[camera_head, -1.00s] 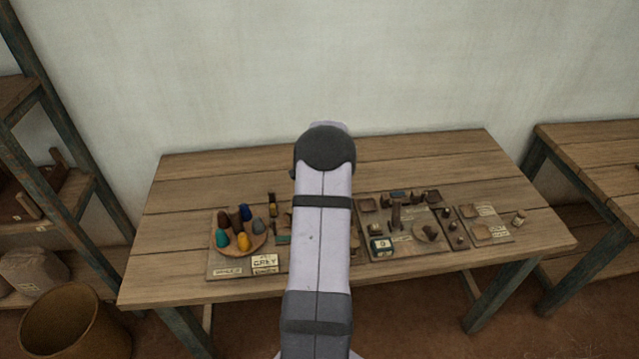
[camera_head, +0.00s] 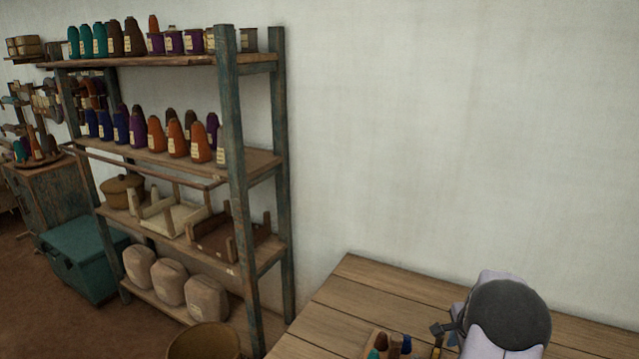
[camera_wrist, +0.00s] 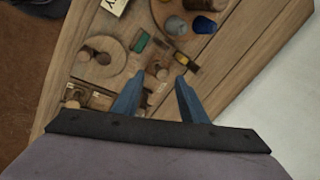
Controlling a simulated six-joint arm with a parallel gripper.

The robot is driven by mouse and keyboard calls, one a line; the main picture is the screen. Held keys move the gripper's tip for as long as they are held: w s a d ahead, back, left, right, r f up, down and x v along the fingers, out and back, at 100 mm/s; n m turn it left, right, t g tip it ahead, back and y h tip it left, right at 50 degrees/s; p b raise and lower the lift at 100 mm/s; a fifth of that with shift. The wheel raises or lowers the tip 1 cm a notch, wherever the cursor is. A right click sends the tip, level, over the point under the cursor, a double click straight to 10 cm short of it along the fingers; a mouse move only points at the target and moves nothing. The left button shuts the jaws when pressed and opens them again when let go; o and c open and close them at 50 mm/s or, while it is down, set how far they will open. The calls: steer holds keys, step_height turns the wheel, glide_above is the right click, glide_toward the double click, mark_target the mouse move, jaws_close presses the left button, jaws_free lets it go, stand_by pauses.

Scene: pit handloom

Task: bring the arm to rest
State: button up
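My gripper (camera_wrist: 160,88) shows in the wrist view as two blue-grey fingers standing apart with nothing held between them. It is over the wooden work table (camera_wrist: 235,62). Small wooden pieces, a green block (camera_wrist: 139,41) and a small yellow-and-dark item (camera_wrist: 183,62) lie on the table beyond the fingertips. In the head view my arm is at the lower right, above the table (camera_head: 350,305); its fingers cannot be made out clearly there.
A shelf rack (camera_head: 231,120) with several coloured yarn cones stands left of the table. A round bin (camera_head: 204,341) is at its foot and a teal chest (camera_head: 82,258) further left. In the wrist view a round tray (camera_wrist: 160,14) holds cones. The wall behind is bare.

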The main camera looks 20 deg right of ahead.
steer(key=s+a+r+n+g+y, duration=0.15)
steer(key=a+n, duration=0.45)
steer(key=a, duration=0.6)
steer(key=s+a+r+n, duration=0.1)
steer(key=a+r+n, duration=0.3)
steer(key=a, duration=0.8)
steer(key=s+a+f+n+g+b, duration=0.1)
steer(key=s+a+f+n+g, duration=0.1)
steer(key=s+a+n, duration=1.1)
step_height(320, 180, down, 40)
steer(key=s+m+b, duration=0.1)
steer(key=b, duration=3.9)
steer(key=shift+d+r, duration=0.2)
steer(key=shift+d, duration=0.05)
